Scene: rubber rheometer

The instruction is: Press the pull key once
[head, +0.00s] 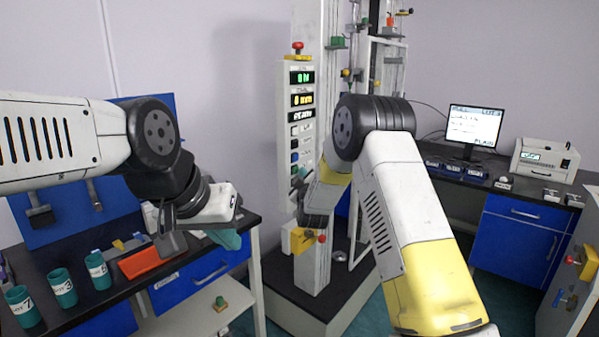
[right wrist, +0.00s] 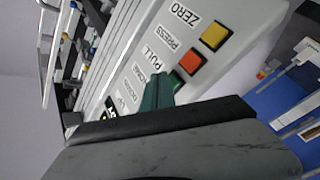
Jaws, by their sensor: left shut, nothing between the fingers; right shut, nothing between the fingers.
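The tall white control panel (head: 283,130) stands at the middle of the head view, with displays above a column of keys. In the right wrist view, the panel (right wrist: 125,58) appears tilted and close. My left gripper (head: 227,239) is shut and empty, above the left bench, away from the panel.
Teal cups (head: 62,289) and an orange tray (head: 141,263) stand on the left bench. A red-topped knob (head: 297,47) sits on top of the panel. A monitor (head: 474,127) and a white device (head: 544,158) stand on the right bench.

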